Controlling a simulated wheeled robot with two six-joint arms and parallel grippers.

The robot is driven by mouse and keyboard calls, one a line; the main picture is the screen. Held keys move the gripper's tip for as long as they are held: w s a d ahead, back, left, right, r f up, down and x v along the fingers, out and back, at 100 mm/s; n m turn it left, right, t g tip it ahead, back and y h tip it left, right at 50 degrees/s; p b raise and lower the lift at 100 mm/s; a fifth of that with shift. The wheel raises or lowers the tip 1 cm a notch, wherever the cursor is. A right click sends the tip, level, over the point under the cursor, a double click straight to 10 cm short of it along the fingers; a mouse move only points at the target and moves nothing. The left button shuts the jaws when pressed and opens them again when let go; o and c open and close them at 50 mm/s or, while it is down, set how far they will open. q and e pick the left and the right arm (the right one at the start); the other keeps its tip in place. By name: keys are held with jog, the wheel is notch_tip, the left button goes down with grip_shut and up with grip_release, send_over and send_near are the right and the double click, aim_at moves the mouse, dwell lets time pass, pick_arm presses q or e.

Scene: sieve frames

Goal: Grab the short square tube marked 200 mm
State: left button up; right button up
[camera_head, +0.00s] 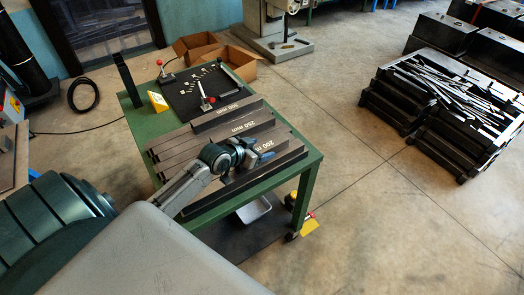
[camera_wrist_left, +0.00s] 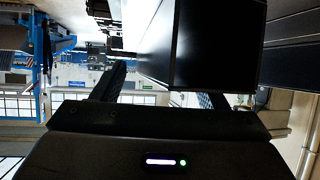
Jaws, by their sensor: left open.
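The short square tube marked 200 mm (camera_head: 207,124) is dark grey and lies at the back of the row of tubes on the green table (camera_head: 145,122). Longer tubes marked 250 mm (camera_head: 205,140) lie in front of it, towards me. My left gripper (camera_head: 264,156) is open over the front tubes, apart from the 200 mm tube, and hides part of a front label. In the left wrist view a dark square tube (camera_wrist_left: 215,45) shows end-on, close beyond the spread fingers; its marking cannot be read. My right gripper is not in view.
A black board (camera_head: 188,95) with small parts and a red-handled clamp lies behind the tubes, with a yellow sign (camera_head: 158,101) beside it. An open cardboard box (camera_head: 200,47) stands past the table. Stacked black crates (camera_head: 440,95) stand far right; the floor between is clear.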

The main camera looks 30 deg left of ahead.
pick_arm(q)
grip_shut()
